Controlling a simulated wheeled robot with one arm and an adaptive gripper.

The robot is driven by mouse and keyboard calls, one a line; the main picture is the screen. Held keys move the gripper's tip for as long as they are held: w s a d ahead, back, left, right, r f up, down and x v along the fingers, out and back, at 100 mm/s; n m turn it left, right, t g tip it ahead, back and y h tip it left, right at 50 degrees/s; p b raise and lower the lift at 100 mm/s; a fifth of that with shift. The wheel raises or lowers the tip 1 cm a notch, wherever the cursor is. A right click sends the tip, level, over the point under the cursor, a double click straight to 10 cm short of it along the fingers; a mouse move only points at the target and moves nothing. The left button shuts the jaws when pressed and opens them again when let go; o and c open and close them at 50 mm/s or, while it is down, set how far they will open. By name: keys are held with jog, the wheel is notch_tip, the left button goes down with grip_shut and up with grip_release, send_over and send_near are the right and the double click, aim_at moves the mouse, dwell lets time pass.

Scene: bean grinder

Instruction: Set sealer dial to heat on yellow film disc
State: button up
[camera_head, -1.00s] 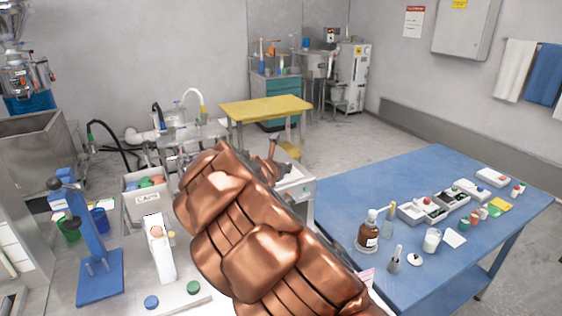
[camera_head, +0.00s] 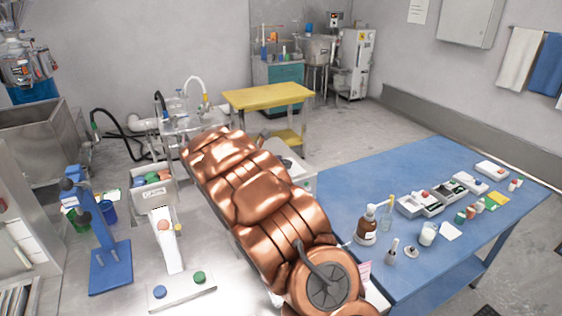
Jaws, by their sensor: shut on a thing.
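A white device (camera_head: 168,252) with a raised narrow arm stands on the grey bench at lower left. It has an orange round piece (camera_head: 164,225) near its top, a small yellow piece (camera_head: 178,228) beside that, and blue (camera_head: 160,291) and green (camera_head: 199,277) round knobs on its base. I cannot tell whether this is the sealer. A pale machine (camera_head: 300,172) behind my copper arm is largely hidden. No dial setting or yellow film disc can be made out. My gripper is hidden behind my arm, which crosses the middle of the view.
A blue stand (camera_head: 110,262) and a labelled grey bin (camera_head: 153,190) of coloured pieces stand at left. The blue table (camera_head: 345,185) at right holds a brown bottle (camera_head: 367,225), a white jar, small trays and a yellow square. Floor shows between it and the yellow table (camera_head: 268,95).

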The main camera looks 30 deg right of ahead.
jog(key=shift+w+r+m+g, duration=0.1)
jog(key=shift+w+m+g, duration=0.05)
jog(key=shift+m+g, duration=0.5)
jog(key=o, duration=1.1)
jog(key=shift+o, duration=0.2)
jog(key=v, duration=1.2)
jog(key=shift+a+f, duration=0.2)
